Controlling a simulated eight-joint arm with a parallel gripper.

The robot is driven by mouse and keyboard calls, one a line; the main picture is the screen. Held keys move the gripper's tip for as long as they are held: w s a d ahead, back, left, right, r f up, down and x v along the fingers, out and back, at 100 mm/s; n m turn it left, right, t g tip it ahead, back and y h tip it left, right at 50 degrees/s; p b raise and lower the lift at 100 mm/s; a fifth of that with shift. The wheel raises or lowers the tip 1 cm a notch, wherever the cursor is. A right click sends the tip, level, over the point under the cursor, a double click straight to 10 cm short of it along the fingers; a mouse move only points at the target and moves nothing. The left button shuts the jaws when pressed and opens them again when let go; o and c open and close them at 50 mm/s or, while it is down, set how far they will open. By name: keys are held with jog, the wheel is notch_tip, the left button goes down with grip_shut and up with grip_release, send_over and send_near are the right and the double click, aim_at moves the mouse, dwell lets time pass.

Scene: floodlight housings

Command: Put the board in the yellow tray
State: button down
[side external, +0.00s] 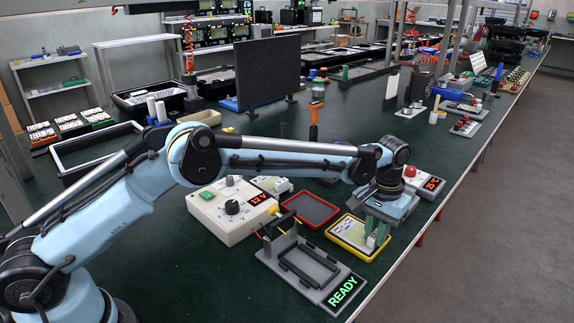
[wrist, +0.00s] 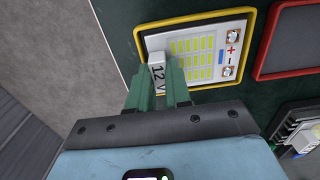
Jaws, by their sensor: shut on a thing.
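The board (wrist: 203,55) is a pale plate with rows of yellow LEDs, plus and minus marks and two screw terminals. A white block marked 12 V (wrist: 157,75) stands at its near left edge, between the green fingers of my gripper (wrist: 160,84), which is shut on it. The board lies within the outline of the yellow tray (wrist: 250,40). I cannot tell whether it rests on the tray floor or is held slightly above. In the side view, my gripper (side external: 375,238) points down at the right part of the yellow tray (side external: 338,243), with the pale board (side external: 352,230) inside its rim.
An empty red-rimmed tray (side external: 310,209) lies just left of the yellow one. A grey fixture (side external: 310,267) with a green READY display (side external: 342,291) stands in front. A power supply (side external: 228,212) is farther left, and a box with a red button (side external: 420,181) is behind my gripper.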

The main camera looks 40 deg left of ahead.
jog(key=shift+f, duration=0.1)
jog(key=c, duration=1.1)
grip_release()
jog(key=shift+o, duration=0.2)
notch_tip(320, 180, up, 12)
notch_tip(320, 180, up, 6)
jog(key=f+t, duration=0.1)
jog(key=t, duration=0.1)
send_over(349, 237)
jog(key=s+a+r+t, duration=0.1)
jog(key=s+a+t, duration=0.2)
jog(key=s+a, duration=0.95)
jog(key=s+a+f+t, duration=0.1)
jog(key=s+f+t, duration=0.1)
jog(key=s+f, duration=0.4)
jog(key=s, duration=0.3)
jog(key=shift+a, duration=0.3)
